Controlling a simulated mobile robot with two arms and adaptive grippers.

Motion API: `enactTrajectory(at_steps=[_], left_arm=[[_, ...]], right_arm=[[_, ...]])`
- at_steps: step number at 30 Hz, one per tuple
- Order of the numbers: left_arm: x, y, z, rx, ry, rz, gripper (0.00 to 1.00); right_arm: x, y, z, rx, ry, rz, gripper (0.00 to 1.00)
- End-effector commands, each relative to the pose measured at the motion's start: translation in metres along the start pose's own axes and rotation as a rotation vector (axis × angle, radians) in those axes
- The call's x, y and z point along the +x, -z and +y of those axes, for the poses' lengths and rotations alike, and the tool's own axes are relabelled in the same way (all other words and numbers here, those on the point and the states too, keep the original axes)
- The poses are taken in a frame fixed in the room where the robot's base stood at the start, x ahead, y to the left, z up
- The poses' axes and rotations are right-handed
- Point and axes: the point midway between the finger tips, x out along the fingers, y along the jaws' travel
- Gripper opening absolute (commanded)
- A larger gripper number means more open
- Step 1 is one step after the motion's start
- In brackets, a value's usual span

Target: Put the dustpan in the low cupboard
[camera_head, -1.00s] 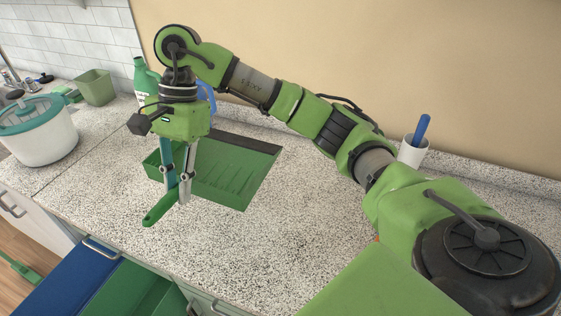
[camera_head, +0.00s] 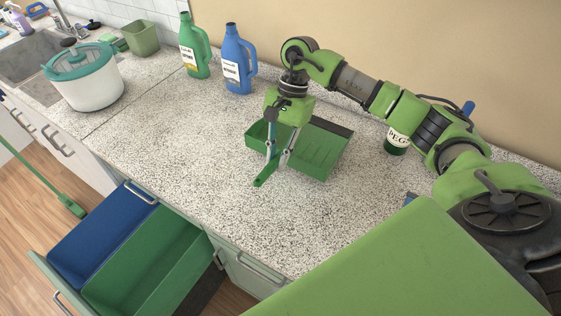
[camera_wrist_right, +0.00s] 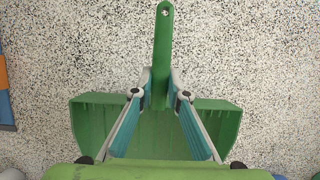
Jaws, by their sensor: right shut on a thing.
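The green dustpan (camera_head: 322,150) is at the worktop, its pan towards the back wall and its handle (camera_head: 265,174) towards the front edge. My right gripper (camera_head: 277,160) is shut on the handle near the pan. The right wrist view shows the handle (camera_wrist_right: 163,58) between the fingers and the wide pan (camera_wrist_right: 230,125) behind them. I cannot tell whether the pan touches the worktop. Low cupboard fronts (camera_head: 240,262) with bar handles are below the worktop; which one is the low cupboard is unclear. My left gripper is not in view.
A pulled-out drawer with a blue bin (camera_head: 85,250) and a green bin (camera_head: 110,290) juts out at lower left. A green bottle (camera_head: 192,50), a blue bottle (camera_head: 236,65) and a white lidded pot (camera_head: 92,92) stand on the worktop (camera_head: 170,150). The front middle is clear.

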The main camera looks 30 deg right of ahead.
Motion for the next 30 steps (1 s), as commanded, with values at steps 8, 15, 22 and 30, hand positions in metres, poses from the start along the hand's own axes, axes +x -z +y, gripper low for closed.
enactTrajectory(at_steps=[8,15,22,30], left_arm=[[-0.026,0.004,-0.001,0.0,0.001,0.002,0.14],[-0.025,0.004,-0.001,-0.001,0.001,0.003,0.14],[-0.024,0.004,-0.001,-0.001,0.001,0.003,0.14],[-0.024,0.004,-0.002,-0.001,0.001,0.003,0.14]], right_arm=[[0.026,0.017,0.006,0.003,-0.003,-0.001,0.0],[0.035,0.021,0.005,0.0,0.0,0.001,0.0],[0.036,0.021,0.005,0.0,-0.001,0.001,0.31],[0.035,0.021,0.005,0.001,-0.001,0.001,0.31]])
